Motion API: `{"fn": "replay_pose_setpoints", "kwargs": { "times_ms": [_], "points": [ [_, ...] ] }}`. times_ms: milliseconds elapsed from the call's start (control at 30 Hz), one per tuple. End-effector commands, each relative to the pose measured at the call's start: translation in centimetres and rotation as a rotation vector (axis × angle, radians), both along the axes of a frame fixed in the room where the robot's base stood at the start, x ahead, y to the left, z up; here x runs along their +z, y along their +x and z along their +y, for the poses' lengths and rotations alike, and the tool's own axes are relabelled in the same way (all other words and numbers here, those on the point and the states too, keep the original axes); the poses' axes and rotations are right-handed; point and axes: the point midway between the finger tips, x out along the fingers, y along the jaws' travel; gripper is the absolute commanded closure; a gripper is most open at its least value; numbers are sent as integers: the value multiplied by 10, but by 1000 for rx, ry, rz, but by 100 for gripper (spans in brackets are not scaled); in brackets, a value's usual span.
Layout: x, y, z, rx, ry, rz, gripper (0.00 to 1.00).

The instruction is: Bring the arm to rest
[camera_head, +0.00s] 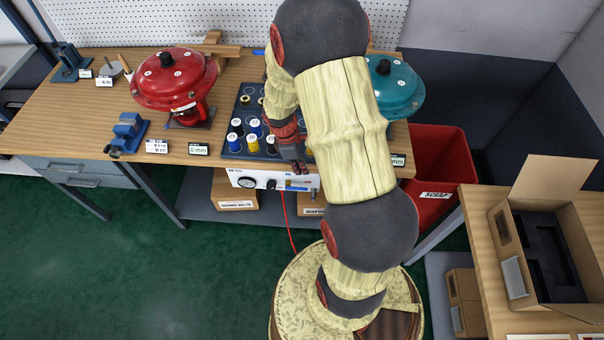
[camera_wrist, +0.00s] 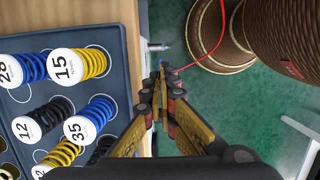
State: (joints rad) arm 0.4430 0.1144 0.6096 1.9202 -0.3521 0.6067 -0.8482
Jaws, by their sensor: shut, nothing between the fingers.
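My gripper (camera_head: 300,163) hangs at the front edge of the workbench (camera_head: 75,120), just right of a dark tray of springs (camera_head: 237,150) and above the white control box (camera_head: 250,180) below the edge. In the wrist view my gripper (camera_wrist: 160,88) is shut with its fingertips together and nothing between them. The tray (camera_wrist: 125,50) with labelled springs lies to the left of the fingers there. My arm is stretched out over the bench and hides part of the tray and of the teal actuator (camera_head: 398,90).
A red actuator (camera_head: 172,85) and a blue vise (camera_head: 128,132) stand left on the bench. A red scrap bin (camera_head: 440,160) is to the right. An open cardboard box (camera_head: 520,235) sits on a side table. A red hose (camera_head: 288,225) hangs below the control box. Green floor is clear at left.

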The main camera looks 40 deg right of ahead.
Motion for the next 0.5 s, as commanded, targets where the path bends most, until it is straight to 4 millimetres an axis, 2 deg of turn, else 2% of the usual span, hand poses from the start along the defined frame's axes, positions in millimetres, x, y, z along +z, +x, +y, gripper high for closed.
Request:
{"fn": "replay_pose_setpoints", "kwargs": {
  "times_ms": [33, 200, 500],
  "points": [
    [11, 0, 0, 1, -2, -3, 100],
    [26, 0, 0, 0, 0, 0, 100],
    [30, 0, 0, 0, 1, -1, 100]
  ]
}}
